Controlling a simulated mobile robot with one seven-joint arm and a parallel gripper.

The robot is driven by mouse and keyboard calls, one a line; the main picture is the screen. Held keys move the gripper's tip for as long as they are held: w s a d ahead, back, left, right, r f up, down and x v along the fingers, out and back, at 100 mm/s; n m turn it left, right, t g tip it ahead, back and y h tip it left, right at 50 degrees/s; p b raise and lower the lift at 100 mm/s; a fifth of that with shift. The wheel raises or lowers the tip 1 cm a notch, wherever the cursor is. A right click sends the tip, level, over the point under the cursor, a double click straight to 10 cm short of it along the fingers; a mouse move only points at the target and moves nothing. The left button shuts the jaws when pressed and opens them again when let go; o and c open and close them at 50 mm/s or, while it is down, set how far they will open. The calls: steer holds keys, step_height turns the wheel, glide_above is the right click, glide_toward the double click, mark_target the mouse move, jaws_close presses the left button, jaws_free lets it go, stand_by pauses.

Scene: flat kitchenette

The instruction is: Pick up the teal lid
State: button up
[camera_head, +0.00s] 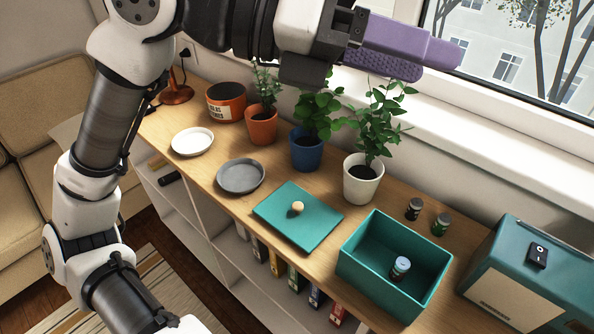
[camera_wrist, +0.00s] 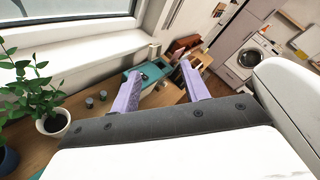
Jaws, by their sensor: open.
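The teal lid (camera_head: 312,220) lies flat on the wooden sideboard, a square plate with a small round pale knob (camera_head: 297,208) on top. The teal box (camera_head: 362,279) stands open to its right, with a small jar (camera_head: 400,267) inside. My gripper (camera_head: 445,55) is high above the sideboard near the window, with purple fingers, away from the lid. In the wrist view the fingers (camera_wrist: 163,88) are spread apart with nothing between them. I cannot make out the lid in the wrist view.
A grey plate (camera_head: 241,176) lies left of the lid. Potted plants stand behind it, with a white pot (camera_head: 361,183) nearest. Two small jars (camera_head: 414,208) stand behind the box. A teal bread bin (camera_head: 545,262) is at the right. The window sill (camera_head: 480,130) runs along the back.

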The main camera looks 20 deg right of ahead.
steer(key=w+d+f+n+t+y, duration=0.2)
steer(key=w+d+f+y, duration=0.1)
steer(key=f, duration=0.3)
steer(key=n+t+y+b, duration=0.2)
steer(key=n+t+y, duration=0.3)
steer(key=y, duration=0.6)
glide_above(298, 205)
step_height(298, 205, down, 15)
steer(key=n+g, duration=0.1)
steer(key=f, duration=0.3)
steer(key=f+p, duration=0.1)
steer(key=f, duration=0.3)
steer(key=shift+a+f, duration=0.2)
steer(key=shift+f, duration=0.05)
steer(key=shift+d+f+p, duration=0.15)
steer(key=shift+f+p, duration=0.8)
steer(key=shift+f, duration=1.95)
jaws_close()
